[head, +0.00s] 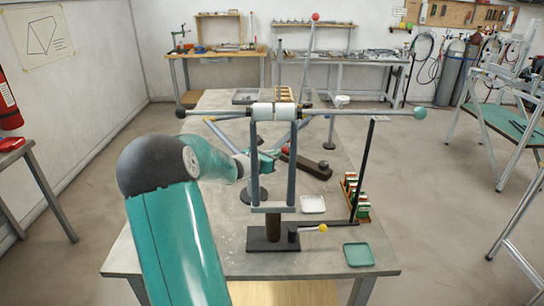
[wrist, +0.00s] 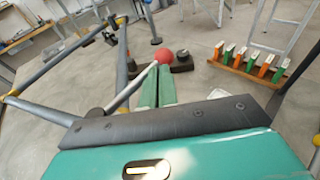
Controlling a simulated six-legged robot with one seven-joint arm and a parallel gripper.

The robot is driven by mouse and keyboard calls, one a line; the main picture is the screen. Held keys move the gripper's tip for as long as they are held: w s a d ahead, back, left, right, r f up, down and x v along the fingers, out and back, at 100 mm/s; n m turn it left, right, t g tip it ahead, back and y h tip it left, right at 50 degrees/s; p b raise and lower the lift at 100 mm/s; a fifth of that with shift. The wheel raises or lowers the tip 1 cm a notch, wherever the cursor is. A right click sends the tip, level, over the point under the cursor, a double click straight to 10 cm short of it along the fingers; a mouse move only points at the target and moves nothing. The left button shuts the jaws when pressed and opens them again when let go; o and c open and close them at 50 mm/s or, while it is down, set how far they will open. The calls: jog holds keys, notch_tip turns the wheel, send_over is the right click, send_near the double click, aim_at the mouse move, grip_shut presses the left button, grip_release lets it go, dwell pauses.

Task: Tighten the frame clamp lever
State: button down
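The frame jig (head: 270,238) stands on the grey table, with grey upright tubes and a white cylinder pair at the top. My gripper (head: 268,163) is low behind the uprights, partly hidden by them. In the wrist view its two green fingers (wrist: 157,88) lie side by side with hardly a gap. A red ball (wrist: 163,56) on a light grey lever rod (wrist: 128,92) is right at the fingertips. The rod runs down-left beside the fingers; I cannot tell whether they touch. A red end (head: 285,150) also shows beside my gripper in the head view. A yellow-ball lever (head: 322,228) is at the jig base.
A dark block with a knob (head: 310,166) lies behind the jig. A rack of coloured pieces (head: 356,198), a white tray (head: 313,204) and a green tray (head: 358,254) are at the right. A tall rod with a red ball (head: 315,17) rises behind.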

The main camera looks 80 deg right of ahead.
jog(key=shift+s+d, duration=0.1)
jog(key=shift+s, duration=0.9)
jog(key=shift+w, duration=0.25)
jog(key=v, duration=1.4)
jog(key=shift+w+d, duration=0.1)
jog(key=shift+w, duration=0.15)
